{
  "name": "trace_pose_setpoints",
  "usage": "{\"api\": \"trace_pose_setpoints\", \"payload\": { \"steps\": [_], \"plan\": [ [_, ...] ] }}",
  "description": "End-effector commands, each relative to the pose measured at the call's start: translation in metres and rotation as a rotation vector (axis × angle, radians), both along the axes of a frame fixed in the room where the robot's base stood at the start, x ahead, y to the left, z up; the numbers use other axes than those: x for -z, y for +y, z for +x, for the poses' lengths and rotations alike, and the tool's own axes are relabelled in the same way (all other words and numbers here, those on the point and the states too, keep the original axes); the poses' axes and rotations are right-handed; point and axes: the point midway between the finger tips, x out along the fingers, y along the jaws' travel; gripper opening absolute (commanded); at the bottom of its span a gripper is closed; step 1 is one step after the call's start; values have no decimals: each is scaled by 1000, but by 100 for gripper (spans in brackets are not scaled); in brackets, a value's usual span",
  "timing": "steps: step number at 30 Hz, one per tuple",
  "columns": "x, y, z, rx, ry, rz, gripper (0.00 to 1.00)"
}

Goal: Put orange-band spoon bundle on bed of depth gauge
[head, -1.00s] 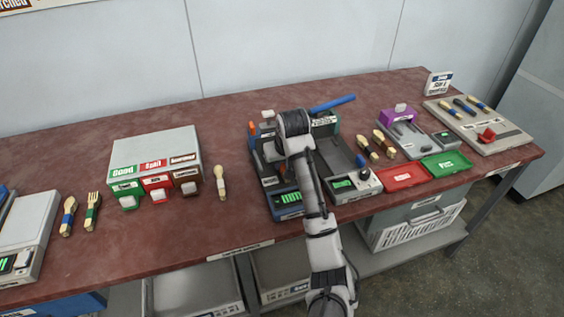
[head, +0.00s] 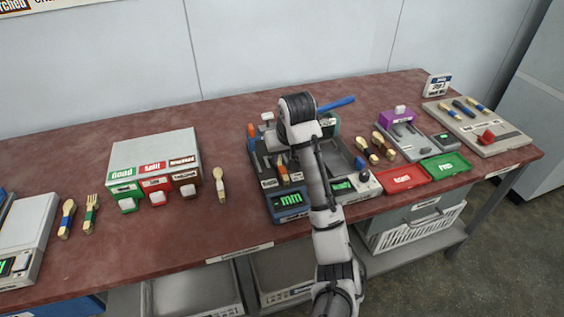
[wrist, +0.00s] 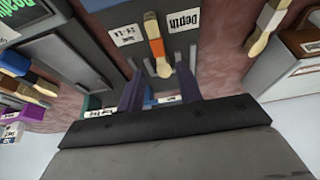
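The orange-band spoon bundle (head: 283,173) lies on the bed of the depth gauge (head: 290,203), near the green display at its front. In the wrist view the bundle (wrist: 155,40) lies lengthwise beside the gauge's white labels, its round end (wrist: 164,70) towards me. My gripper (wrist: 161,84) is open. Its two dark fingers are apart, with the bundle's round end between their tips in the picture and no finger visibly touching it. In the head view my wrist hides the fingers and part of the gauge.
A second grey device (head: 365,187) stands right of the gauge. A Good/Split box (head: 155,160) and a lone spoon (head: 220,185) are to the left. Red (head: 402,178) and green (head: 445,167) trays and several other bundles lie right. A blue lever (head: 336,104) rises behind my wrist.

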Motion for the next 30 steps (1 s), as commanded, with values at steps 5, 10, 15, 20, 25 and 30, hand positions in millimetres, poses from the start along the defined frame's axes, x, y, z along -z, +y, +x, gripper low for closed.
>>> {"api": "trace_pose_setpoints", "payload": {
  "steps": [5, 10, 15, 20, 25, 30],
  "plan": [
    [-34, -6, -11, 2, -1, -4, 35],
    [-48, -7, -18, 1, 0, -2, 35],
    [-50, -7, -20, 0, 3, -1, 35],
    [-50, -5, -19, -2, -1, 0, 35],
    [-67, 52, -5, -87, -152, 56, 35],
    [-132, 194, -5, -292, -548, 239, 35]
  ]
}}
